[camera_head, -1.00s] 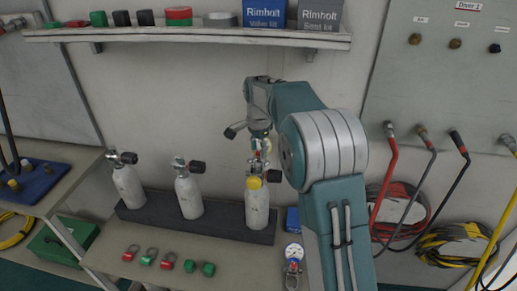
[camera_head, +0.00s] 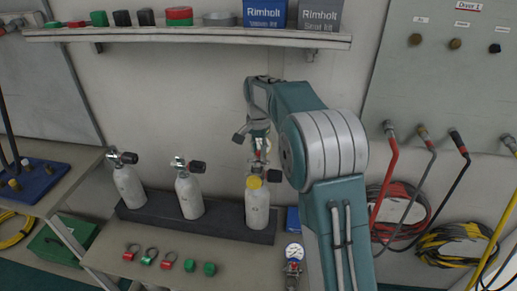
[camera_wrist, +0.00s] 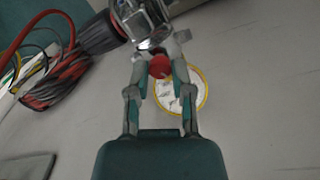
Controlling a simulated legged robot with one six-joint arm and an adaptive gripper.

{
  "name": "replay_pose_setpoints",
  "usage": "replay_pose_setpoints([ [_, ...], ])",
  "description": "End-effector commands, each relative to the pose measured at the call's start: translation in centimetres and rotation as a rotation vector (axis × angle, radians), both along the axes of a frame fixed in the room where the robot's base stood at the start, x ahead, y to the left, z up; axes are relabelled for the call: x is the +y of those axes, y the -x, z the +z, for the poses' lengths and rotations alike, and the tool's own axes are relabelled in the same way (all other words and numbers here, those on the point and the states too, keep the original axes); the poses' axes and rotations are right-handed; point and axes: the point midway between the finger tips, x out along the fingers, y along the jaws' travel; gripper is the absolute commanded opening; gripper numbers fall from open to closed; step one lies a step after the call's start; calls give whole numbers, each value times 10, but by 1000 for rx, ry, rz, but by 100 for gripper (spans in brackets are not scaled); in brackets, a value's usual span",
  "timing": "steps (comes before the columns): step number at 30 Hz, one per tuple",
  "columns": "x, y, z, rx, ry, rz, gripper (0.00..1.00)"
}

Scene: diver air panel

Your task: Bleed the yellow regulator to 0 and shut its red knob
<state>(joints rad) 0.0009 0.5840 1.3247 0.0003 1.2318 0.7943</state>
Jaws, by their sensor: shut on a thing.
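The yellow regulator shows as a yellow-rimmed gauge (camera_wrist: 201,88) behind my fingers in the wrist view. Its yellow part (camera_head: 254,182) is at the top of the right cylinder (camera_head: 257,209) in the head view. The gauge needle cannot be read. The red knob (camera_wrist: 160,67) sits between my fingertips, below a shiny metal valve body (camera_wrist: 145,22) in the picture. My gripper (camera_wrist: 160,64) is shut on the red knob. In the head view my gripper (camera_head: 259,155) points down over the right cylinder; its fingers are small and partly hidden there.
Two more cylinders (camera_head: 129,187) (camera_head: 189,196) stand upright in the dark rack (camera_head: 155,217). Red and green tags (camera_head: 168,261) lie on the bench in front. A shelf (camera_head: 190,35) with boxes is above. Hoses hang on the right. Another gauge (camera_head: 293,252) lies right of the tags.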

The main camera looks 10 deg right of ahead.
Motion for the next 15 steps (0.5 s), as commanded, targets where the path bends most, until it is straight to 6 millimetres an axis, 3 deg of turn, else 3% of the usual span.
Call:
replay_pose_setpoints([
  [15,0,0,-3,4,-1,491,0],
])
